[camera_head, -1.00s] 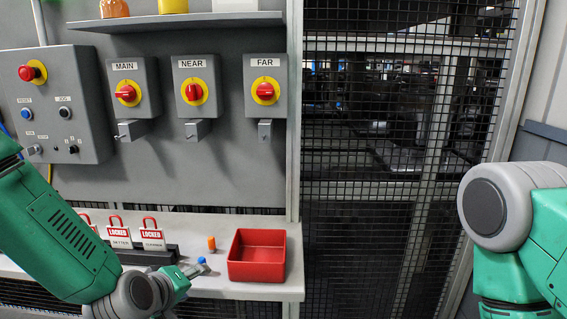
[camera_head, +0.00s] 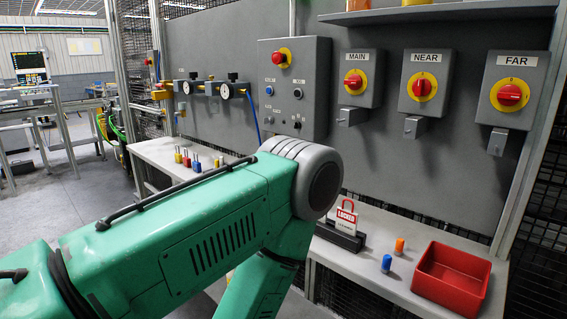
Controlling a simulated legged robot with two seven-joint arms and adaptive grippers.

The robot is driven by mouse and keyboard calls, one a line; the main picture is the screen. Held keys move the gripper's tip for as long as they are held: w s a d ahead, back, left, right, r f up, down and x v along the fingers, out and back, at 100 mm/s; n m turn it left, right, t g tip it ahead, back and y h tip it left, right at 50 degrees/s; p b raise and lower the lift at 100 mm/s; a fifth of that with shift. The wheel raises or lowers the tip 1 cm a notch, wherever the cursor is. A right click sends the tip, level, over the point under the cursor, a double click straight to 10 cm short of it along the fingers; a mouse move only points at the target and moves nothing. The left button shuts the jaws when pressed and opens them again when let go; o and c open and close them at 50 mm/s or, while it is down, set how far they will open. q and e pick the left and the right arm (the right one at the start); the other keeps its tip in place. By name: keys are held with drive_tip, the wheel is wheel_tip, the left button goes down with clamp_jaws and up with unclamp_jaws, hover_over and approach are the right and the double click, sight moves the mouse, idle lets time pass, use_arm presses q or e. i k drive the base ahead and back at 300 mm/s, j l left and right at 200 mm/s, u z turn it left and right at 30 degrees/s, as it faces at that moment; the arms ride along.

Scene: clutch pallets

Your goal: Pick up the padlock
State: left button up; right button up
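Several small padlocks, yellow, blue and red with upright shackles, stand on the far part of the bench; one blue padlock (camera_head: 196,165) is among them. A white tag marked LOCKED with a red hasp-like loop (camera_head: 346,217) stands in a black rack (camera_head: 338,236) on the nearer bench. My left arm crosses the middle of the view, its elbow in front of the bench, and hides part of the bench and rack. My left gripper is out of sight, so its state does not show. My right arm and gripper are not in view.
A red tray (camera_head: 453,283) sits on the right of the nearer bench (camera_head: 392,290), with an orange cylinder (camera_head: 399,245) and a blue cylinder (camera_head: 386,263) beside it. A control panel (camera_head: 293,90) and red rotary switches hang on the wall. Open floor (camera_head: 70,190) lies at left.

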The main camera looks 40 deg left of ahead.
sight(197, 168)
drive_tip(key=u, duration=1.9)
drive_tip(key=i+j+z, duration=0.15)
drive_tip(key=z, duration=0.2)
drive_tip(key=i+j+z, duration=0.2)
drive_tip(key=z, duration=0.15)
drive_tip(key=i+j+z, duration=0.15)
drive_tip(key=z, duration=0.2)
drive_tip(key=j, duration=0.1)
